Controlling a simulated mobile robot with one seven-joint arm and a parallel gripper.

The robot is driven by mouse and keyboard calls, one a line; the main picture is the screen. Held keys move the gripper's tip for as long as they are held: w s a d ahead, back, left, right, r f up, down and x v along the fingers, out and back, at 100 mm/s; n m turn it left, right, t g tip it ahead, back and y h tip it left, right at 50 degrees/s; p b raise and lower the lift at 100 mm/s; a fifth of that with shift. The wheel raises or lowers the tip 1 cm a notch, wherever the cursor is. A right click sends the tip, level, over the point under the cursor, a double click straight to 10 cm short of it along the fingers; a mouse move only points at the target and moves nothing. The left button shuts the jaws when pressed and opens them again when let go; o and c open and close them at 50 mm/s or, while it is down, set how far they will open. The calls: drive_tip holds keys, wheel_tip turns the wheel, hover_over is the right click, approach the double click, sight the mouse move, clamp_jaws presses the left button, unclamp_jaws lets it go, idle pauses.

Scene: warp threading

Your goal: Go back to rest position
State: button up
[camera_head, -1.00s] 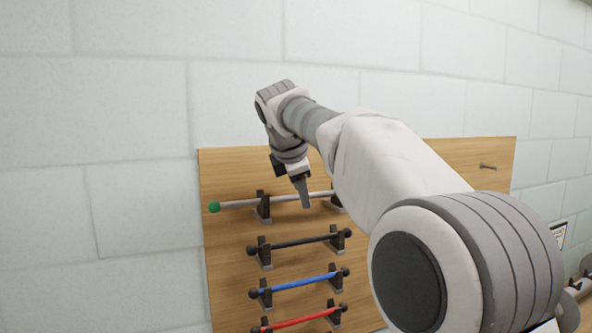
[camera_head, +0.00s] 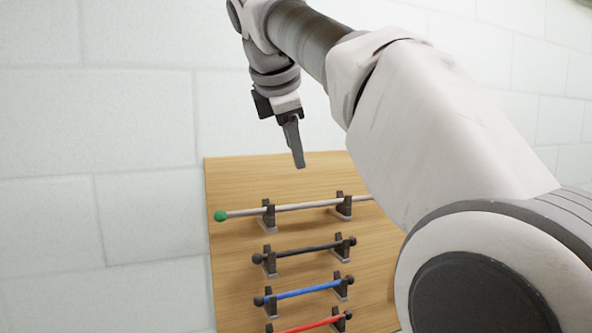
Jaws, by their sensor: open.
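My gripper (camera_head: 296,150) points downward near the top edge of the wooden board, at the upper middle of the head view. It is apart from the rods and holds nothing that I can see. Its fingers are seen edge-on, so the gap between them does not show. My arm reaches in from the lower right and hides the right part of the board.
The wooden board (camera_head: 235,183) is on a white block wall (camera_head: 140,90). Its brackets hold a pale rod with a green end ball (camera_head: 220,216), a black rod (camera_head: 305,248), a blue rod (camera_head: 305,292) and a red rod (camera_head: 308,325). The wall at left is clear.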

drive_tip(key=s+d+f+m+b, duration=0.2)
drive_tip(key=s+d+f+m, duration=0.3)
drive_tip(key=f, duration=0.7)
drive_tip(key=s+d+f+m+g+y+b, duration=0.1)
drive_tip(key=s+d+f+m+b, duration=0.1)
drive_tip(key=s+d+f+m, duration=0.3)
drive_tip(key=s+d+f+m+g+b, duration=0.1)
drive_tip(key=s+d+f+m, duration=0.4)
drive_tip(key=s+f+m, duration=0.5)
drive_tip(key=s+f+b, duration=0.1)
drive_tip(key=s+f, duration=0.4)
drive_tip(key=f, duration=0.5)
drive_tip(key=shift+s+d+m+y, duration=0.15)
drive_tip(key=shift+d+m+y, duration=0.1)
drive_tip(key=shift+m+y, duration=0.15)
